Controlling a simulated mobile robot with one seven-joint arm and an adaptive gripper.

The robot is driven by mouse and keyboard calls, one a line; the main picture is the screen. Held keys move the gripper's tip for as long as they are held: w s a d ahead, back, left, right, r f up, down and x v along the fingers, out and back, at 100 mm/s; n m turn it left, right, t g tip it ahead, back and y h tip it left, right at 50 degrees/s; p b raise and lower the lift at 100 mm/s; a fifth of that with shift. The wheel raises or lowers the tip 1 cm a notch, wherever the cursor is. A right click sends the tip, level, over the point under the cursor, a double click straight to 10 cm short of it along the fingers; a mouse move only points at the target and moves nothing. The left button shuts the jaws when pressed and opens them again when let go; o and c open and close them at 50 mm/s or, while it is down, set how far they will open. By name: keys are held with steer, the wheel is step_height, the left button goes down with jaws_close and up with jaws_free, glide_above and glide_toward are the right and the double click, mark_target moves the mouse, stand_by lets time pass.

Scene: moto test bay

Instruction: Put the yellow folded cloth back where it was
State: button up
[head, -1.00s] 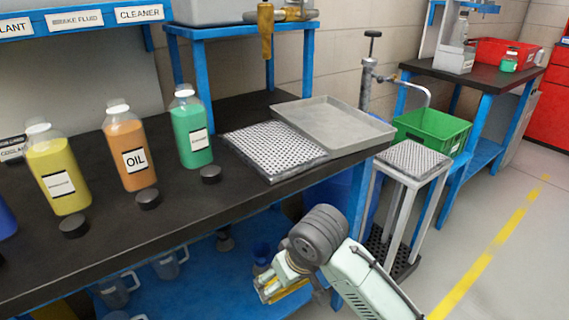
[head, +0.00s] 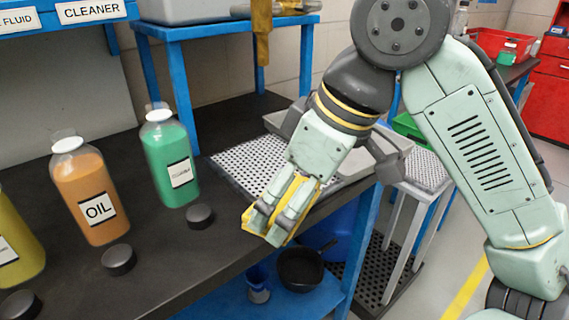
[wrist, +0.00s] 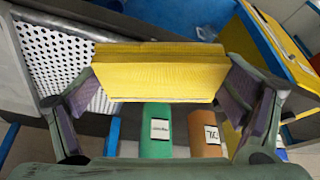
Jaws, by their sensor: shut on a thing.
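My gripper (head: 272,218) is shut on the yellow folded cloth (wrist: 160,78). The cloth lies across between the two fingers in the wrist view, and parts of it show around the fingers in the head view. In the head view my gripper points down and left, over the front edge of the black bench (head: 165,258), in front of the perforated metal plate (head: 238,168). My arm hides part of that plate and most of the grey tray (head: 272,122) behind it.
A green bottle (head: 170,160), an orange oil bottle (head: 88,195) and a yellow bottle (head: 15,245) stand on the bench, with black caps in front. A black pan (head: 298,270) sits on the blue lower shelf (head: 235,298).

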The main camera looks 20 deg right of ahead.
steer(key=w+d, duration=0.1)
steer(key=w, duration=0.3)
steer(key=w+d+f+p, duration=0.1)
steer(key=w+d, duration=0.1)
steer(key=w, duration=0.3)
steer(key=w+d+p, duration=0.1)
steer(key=w+d, duration=0.1)
steer(key=w, duration=0.2)
steer(key=shift+w+d+f, duration=0.15)
steer(key=shift+w+d, duration=0.1)
steer(key=shift+w+f, duration=0.1)
steer(key=shift+f, duration=1.75)
steer(key=shift+f, duration=0.2)
steer(key=o, duration=0.8)
steer(key=shift+o, duration=0.2)
steer(key=shift+r, duration=0.15)
steer(key=v, duration=1.2)
